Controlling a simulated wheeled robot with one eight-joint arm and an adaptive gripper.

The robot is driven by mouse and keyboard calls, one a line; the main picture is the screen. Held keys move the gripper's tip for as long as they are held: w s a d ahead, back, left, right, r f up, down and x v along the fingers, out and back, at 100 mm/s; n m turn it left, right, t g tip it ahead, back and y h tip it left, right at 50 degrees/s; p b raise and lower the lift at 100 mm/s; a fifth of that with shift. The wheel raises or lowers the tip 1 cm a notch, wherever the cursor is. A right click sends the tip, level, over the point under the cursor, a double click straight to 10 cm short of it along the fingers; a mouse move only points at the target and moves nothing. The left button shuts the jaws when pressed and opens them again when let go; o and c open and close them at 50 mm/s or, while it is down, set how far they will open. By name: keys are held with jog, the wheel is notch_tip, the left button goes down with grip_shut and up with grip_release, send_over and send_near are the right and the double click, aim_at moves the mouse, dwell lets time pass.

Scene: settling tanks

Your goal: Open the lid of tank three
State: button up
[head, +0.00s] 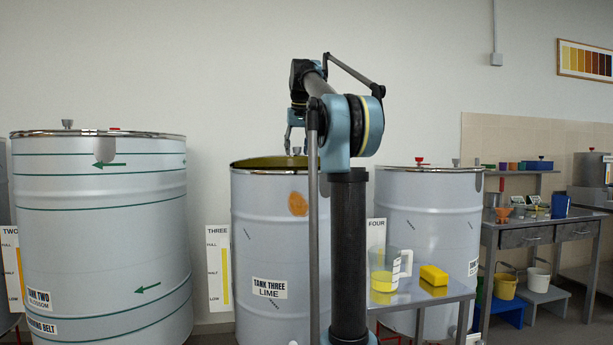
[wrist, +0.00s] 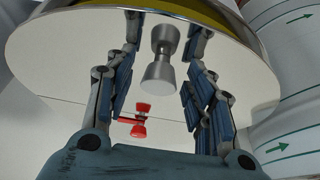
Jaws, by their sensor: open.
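Tank three (head: 268,230) is a pale grey drum with a "TANK THREE LIME" label, standing in the middle of the head view. Its shiny lid (wrist: 60,70) fills much of the wrist view. A grey metal knob (wrist: 158,76) stands on the lid, mirrored in its surface. My gripper (head: 295,142) is over the tank top, pointing down. In the wrist view its open fingers (wrist: 163,45) are on either side of the knob, with visible space around it. A yellow band (wrist: 218,12) lies along the lid's far edge; I cannot tell whether it is a gap.
A red fitting (wrist: 140,129) sits on the lid near the knob. Tank two (head: 110,230) stands to the left and tank four (head: 430,225) to the right. A small table (head: 425,302) with a jug (head: 384,270) and a yellow sponge-like block (head: 433,275) stands in front of tank four.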

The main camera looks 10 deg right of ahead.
jog(key=shift+s+f, duration=0.25)
jog(key=shift+f, duration=0.15)
jog(key=v, duration=1.7)
jog(key=s+f, duration=0.6)
jog(key=f, duration=0.5)
jog(key=s+f, duration=0.7)
jog(key=f, duration=0.5)
jog(key=shift+g, duration=0.4)
jog(key=shift+f, duration=0.15)
